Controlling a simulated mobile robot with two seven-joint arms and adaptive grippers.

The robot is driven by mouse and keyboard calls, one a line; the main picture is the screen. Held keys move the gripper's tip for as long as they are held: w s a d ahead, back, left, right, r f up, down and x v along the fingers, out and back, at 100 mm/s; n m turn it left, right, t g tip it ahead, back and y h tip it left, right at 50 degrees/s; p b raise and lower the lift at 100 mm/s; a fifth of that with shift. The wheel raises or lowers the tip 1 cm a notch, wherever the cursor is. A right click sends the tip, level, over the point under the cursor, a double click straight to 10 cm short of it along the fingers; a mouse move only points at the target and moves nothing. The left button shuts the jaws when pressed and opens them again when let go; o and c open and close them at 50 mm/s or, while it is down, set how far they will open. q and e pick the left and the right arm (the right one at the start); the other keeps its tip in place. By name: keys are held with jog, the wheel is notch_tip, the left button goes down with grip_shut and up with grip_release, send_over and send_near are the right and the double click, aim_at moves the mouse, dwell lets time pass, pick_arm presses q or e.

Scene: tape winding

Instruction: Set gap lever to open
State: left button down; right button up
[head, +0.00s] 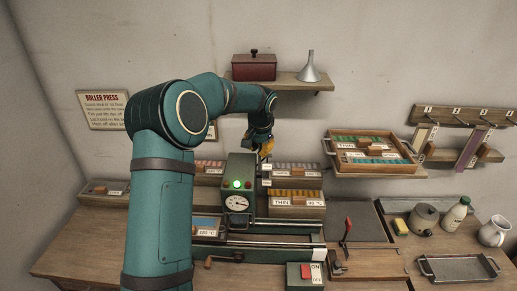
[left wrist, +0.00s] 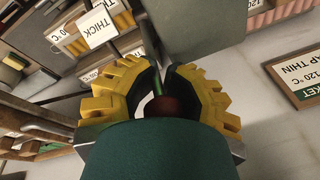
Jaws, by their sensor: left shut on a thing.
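The green press (head: 240,180) stands at the middle of the bench, with a lit green lamp and a round dial on its front. My left gripper (head: 266,150) is at the upper right of the press, behind its top edge. In the left wrist view its yellow fingers (left wrist: 162,88) are closed around a dark red knob (left wrist: 165,106), which looks like the end of the gap lever. The lever's shaft and its exact position are mostly hidden by the fingers. Small white labels (head: 266,168) show on the press side below the gripper. My right gripper is not in view.
Racks of coloured strips (head: 297,202) flank the press. A red-handled lever (head: 347,230) and a red ON switch box (head: 304,273) stand in front right. A wooden tray (head: 372,154) is on the wall shelf. A jug, bottle and metal tray (head: 458,268) are at the right.

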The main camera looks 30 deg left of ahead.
pick_arm(q)
jog(key=shift+w+r, duration=0.2)
jog(key=c, duration=1)
grip_release()
jog(key=shift+w+f, duration=0.1)
jog(key=shift+f, duration=0.05)
jog(key=v, duration=1.2)
jog(key=shift+d, duration=0.1)
